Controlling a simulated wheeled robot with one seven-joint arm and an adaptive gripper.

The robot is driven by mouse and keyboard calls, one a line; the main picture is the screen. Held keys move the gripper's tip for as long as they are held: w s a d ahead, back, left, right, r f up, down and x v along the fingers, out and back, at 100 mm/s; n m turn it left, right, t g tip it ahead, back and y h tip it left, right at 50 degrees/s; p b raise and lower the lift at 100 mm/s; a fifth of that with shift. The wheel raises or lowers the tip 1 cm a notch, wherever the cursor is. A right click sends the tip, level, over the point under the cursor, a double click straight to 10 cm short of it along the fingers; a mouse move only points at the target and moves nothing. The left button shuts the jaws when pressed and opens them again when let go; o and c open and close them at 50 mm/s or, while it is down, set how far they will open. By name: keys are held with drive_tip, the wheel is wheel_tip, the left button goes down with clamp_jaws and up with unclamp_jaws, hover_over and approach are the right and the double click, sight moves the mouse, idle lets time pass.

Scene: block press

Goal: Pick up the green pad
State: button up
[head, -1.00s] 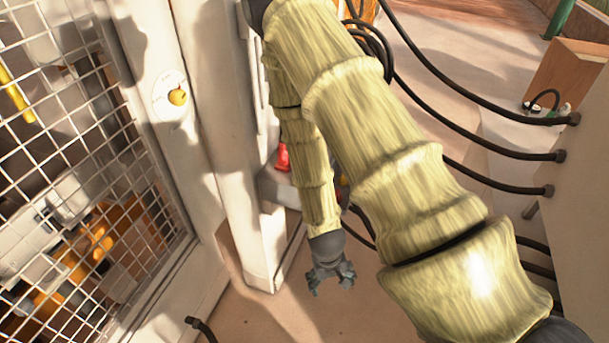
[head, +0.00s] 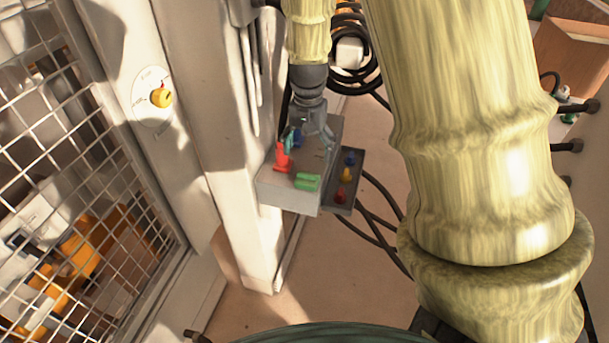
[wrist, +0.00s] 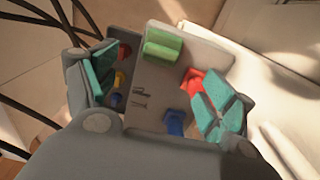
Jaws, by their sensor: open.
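The green pad (head: 307,182) lies on top of a grey box (head: 284,192), near its front edge, in the head view. In the wrist view the green pad (wrist: 163,47) is at the upper middle, on the box's far end. My gripper (head: 308,143) is open and above the back part of the box. In the wrist view its teal-padded fingers (wrist: 155,100) stand apart, with bare box top between them and the pad beyond them. A red piece (head: 282,157) and a blue piece (head: 296,138) stand on the box beside the pad, the blue one partly hidden by a finger.
A dark side panel (head: 345,180) with blue, yellow and red knobs is on the box's right. A white post (head: 235,150) stands close on the left, with a wire mesh guard (head: 70,170) beyond. Black cables (head: 382,215) hang at the right of the box.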

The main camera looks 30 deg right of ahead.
drive_tip(key=shift+w+r, duration=0.25)
drive_tip(key=shift+r, duration=0.05)
hover_over(307, 173)
drive_tip(key=f, duration=0.3)
drive_tip(key=f+p, duration=0.1)
drive_tip(key=f, duration=0.1)
drive_tip(key=shift+w+d, duration=0.1)
drive_tip(key=shift+d, duration=0.3)
drive_tip(key=shift+a+f+p, duration=0.2)
drive_tip(key=shift+f+p, duration=0.1)
drive_tip(key=shift+f, duration=0.45)
drive_tip(key=shift+a+f+p, duration=0.1)
drive_tip(key=shift+f+p, duration=0.4)
drive_tip(key=shift+f, duration=1.5)
drive_tip(key=c, duration=1.1)
